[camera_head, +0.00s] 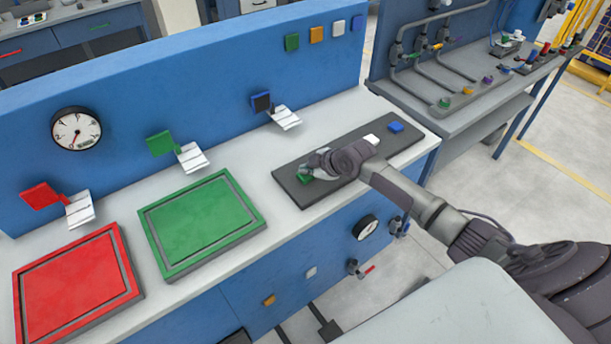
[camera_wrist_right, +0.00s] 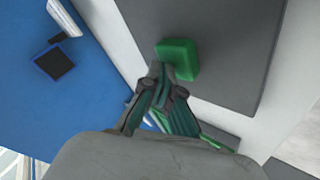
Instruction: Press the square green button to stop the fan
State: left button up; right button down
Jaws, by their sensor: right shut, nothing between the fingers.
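A square green button (camera_head: 305,179) sits at the near left end of a dark grey panel (camera_head: 346,172) on the workbench, partly hidden by my gripper. It shows whole or nearly so in the right wrist view (camera_wrist_right: 180,58). My right gripper (camera_head: 309,169) is shut and empty, low over this end of the panel. In the right wrist view its fingertips (camera_wrist_right: 158,72) are right at the button's edge; I cannot tell whether they touch it. Another small green square (camera_head: 292,42) is on the blue back wall. I cannot make out a fan. My left gripper is not in view.
A white button (camera_head: 372,139) and a blue button (camera_head: 396,126) sit farther along the panel. A green tray (camera_head: 255,213) and a red tray (camera_head: 130,276) lie to the left. A gauge (camera_head: 76,131) is on the blue back wall. Bare bench lies between green tray and panel.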

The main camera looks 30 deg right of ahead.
jog(key=shift+r, duration=0.45)
jog(key=shift+r+p, duration=0.1)
jog(key=shift+p, duration=0.2)
notch_tip(320, 180, up, 6)
jog(key=p, duration=0.5)
